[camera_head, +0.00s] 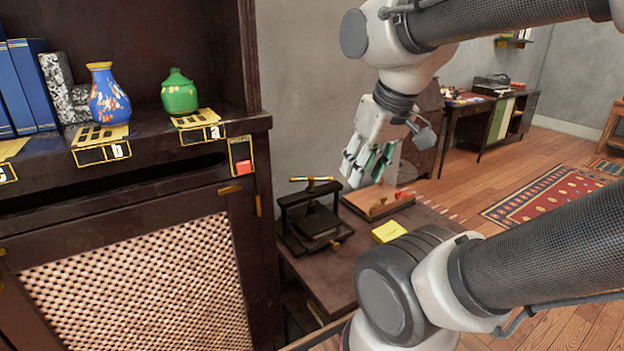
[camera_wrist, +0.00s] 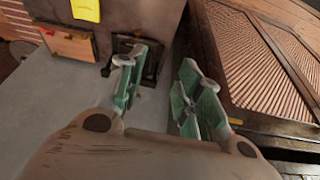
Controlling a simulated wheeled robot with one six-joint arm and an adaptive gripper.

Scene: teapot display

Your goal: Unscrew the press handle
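The black book press (camera_head: 311,222) stands on a small dark table beside the cabinet. Its press handle (camera_head: 311,180) is a short brass-tipped bar lying across the top of the press. My gripper (camera_head: 364,172) is in the air to the right of the handle and a little above it, apart from it. In the wrist view my gripper (camera_wrist: 158,90) has its two green-padded fingers spread with nothing between them. The black press (camera_wrist: 152,66) shows partly behind the left finger there, and the handle cannot be made out.
The table (camera_head: 345,265) also bears a wooden box (camera_head: 372,203) with a red item and a yellow note (camera_head: 389,232). The cabinet (camera_head: 140,285) closes off the left, with a blue vase (camera_head: 107,98) and green pot (camera_head: 179,94) on its shelf. Open floor lies right.

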